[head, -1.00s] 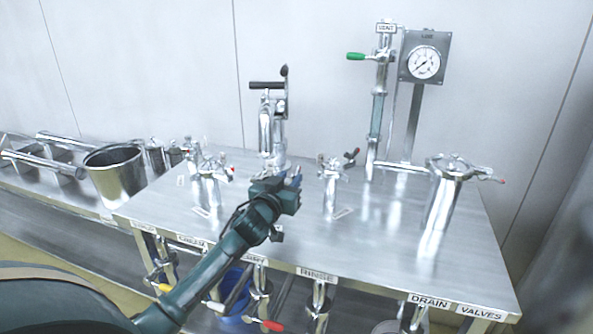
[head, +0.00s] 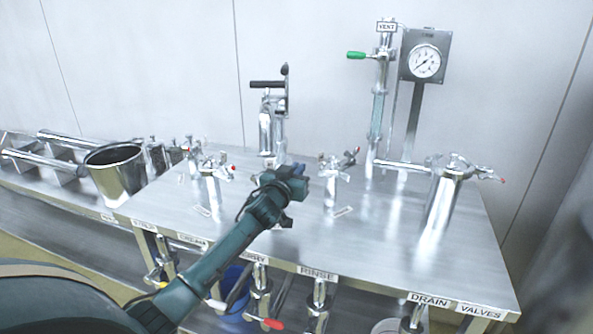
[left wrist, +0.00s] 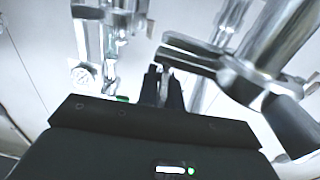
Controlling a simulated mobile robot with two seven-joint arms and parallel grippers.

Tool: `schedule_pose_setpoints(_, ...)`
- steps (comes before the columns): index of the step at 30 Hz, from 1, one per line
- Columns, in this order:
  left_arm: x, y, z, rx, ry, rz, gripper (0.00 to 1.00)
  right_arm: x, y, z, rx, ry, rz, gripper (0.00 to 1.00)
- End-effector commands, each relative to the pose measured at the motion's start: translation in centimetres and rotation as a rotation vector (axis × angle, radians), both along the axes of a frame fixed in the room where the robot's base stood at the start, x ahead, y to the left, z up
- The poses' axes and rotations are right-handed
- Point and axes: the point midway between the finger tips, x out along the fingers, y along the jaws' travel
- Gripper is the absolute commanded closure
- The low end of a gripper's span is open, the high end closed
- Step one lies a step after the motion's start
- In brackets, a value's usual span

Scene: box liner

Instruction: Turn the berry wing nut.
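My left gripper (head: 297,172) is over the table at the foot of the tall steel fitting (head: 266,128) with a black handle. The table-edge label (head: 255,257) in front of it appears to read BERRY. No wing nut can be made out clearly there in the head view; the gripper and wrist cover that spot. In the left wrist view the two dark fingertips (left wrist: 163,85) are close together, with a small bright metal part showing between them. I cannot tell whether they press on it. My right gripper is not in view.
A clamped fitting (head: 332,182) stands just right of my gripper, and others (head: 210,185) stand to its left. A wide steel canister (head: 443,200) and a gauge (head: 425,62) are at the right. Valves hang below the front edge. The table front right is clear.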

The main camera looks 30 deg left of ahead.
Motion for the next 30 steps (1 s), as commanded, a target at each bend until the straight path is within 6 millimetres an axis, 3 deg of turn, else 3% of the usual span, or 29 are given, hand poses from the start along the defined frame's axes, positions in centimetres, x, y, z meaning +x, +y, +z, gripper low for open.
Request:
schedule_pose_setpoints(12,0.0,-0.1,-0.1,-0.001,-0.003,0.014,1.00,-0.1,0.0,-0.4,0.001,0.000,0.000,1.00)
schedule_pose_setpoints(20,0.1,-0.2,-0.5,-0.005,-0.010,0.173,1.00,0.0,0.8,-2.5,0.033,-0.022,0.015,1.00)
schedule_pose_setpoints(30,-0.1,0.1,0.1,0.001,-0.002,0.282,1.00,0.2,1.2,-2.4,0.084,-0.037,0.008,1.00)
